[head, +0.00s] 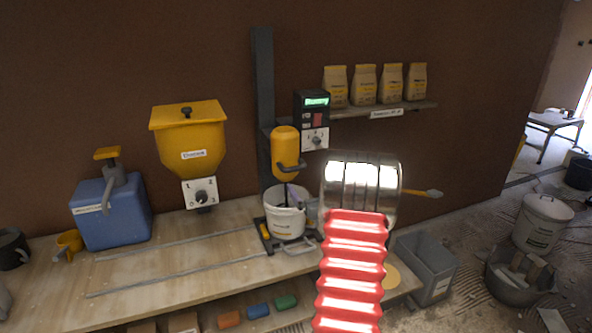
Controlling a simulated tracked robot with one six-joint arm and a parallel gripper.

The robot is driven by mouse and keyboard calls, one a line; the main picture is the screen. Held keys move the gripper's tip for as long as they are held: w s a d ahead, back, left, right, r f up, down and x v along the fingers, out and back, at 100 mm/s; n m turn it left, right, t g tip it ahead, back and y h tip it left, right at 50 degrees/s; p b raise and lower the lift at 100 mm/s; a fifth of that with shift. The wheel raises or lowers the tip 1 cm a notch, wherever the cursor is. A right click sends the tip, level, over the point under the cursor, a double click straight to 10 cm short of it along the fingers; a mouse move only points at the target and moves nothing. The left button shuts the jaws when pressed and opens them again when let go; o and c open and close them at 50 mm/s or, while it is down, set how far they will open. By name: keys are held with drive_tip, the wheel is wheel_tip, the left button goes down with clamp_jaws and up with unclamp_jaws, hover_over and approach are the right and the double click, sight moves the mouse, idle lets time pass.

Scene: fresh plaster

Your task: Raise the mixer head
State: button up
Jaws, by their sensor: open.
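The yellow mixer head (285,144) sits on a tall dark column (264,95) at the back of the bench. A dark handle (291,168) sticks out at its lower front. Its shaft runs down into a white bucket (284,222), so the head is low over the bucket; the shaft's lower end is hidden. My red ribbed arm and shiny metal wrist rise in front, to the right of the bucket. My gripper's fingers are hidden behind the wrist, and I see no contact with the handle.
A control box (312,112) with a lit green display is right of the head. A yellow hopper (190,146) and blue container (112,213) stand left. A shelf (412,106) holds several bags. A grey bin (429,266) is right of my arm. The bench front left is clear.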

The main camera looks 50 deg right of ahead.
sight(296, 170)
drive_tip(key=x, duration=1.3)
drive_tip(key=shift+w+d, duration=0.15)
drive_tip(key=shift+w, duration=0.2)
